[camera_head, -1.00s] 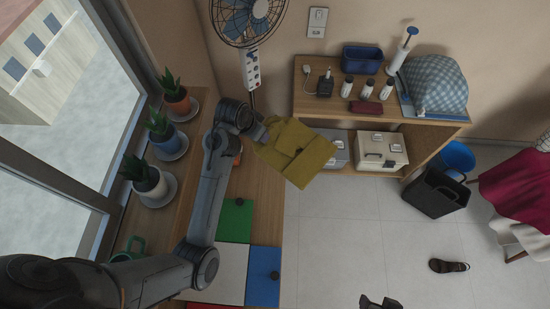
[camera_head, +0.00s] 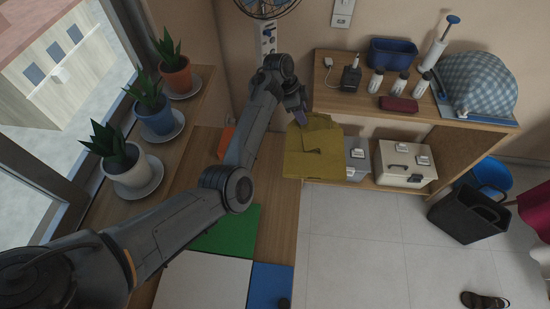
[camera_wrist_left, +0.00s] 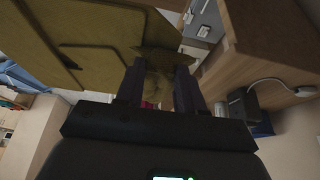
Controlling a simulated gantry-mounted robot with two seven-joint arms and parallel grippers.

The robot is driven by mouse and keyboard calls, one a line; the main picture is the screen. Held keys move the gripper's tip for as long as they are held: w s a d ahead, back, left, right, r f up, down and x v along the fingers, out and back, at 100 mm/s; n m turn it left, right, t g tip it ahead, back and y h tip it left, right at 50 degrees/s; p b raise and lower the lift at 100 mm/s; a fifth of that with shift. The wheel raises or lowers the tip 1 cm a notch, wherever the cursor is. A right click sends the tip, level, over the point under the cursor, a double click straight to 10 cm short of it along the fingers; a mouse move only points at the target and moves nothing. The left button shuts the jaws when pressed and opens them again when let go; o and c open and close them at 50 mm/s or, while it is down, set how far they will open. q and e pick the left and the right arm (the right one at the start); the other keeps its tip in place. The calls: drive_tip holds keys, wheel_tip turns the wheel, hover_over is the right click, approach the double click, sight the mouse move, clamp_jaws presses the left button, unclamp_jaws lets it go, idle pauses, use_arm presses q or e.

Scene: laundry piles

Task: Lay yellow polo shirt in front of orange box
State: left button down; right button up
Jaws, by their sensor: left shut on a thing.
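My left gripper (camera_head: 299,112) is shut on the yellow polo shirt (camera_head: 312,155), which looks folded and hangs from the fingers, in front of the low shelf. In the left wrist view the shirt (camera_wrist_left: 85,45) fills the upper left, pinched between the fingertips of the left gripper (camera_wrist_left: 158,72). An orange thing (camera_head: 227,143), perhaps the orange box, shows partly behind my left arm on the wooden surface; most of it is hidden. My right gripper is not in view.
Green (camera_head: 228,232), white and blue (camera_head: 270,284) panels lie on the wooden surface at the lower left. Potted plants (camera_head: 125,162) line the window ledge. A wooden shelf (camera_head: 437,148) with bottles and cases stands at right. The tiled floor (camera_head: 365,240) is largely clear.

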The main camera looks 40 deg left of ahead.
use_arm(q)
drive_tip(key=s+a+f, duration=0.2)
drive_tip(key=a, duration=0.1)
drive_tip(key=s+a+f+b, duration=0.1)
drive_tip(key=s+a+f, duration=0.1)
drive_tip(key=a, duration=0.1)
drive_tip(key=s+a+f, duration=0.1)
drive_tip(key=a+f, duration=0.2)
drive_tip(key=shift+s+a, duration=0.35)
drive_tip(key=shift+s, duration=0.05)
drive_tip(key=shift+f+b, duration=0.8)
drive_tip(key=shift+f, duration=1.2)
drive_tip(key=c, duration=0.7)
unclamp_jaws()
drive_tip(key=shift+r, duration=0.1)
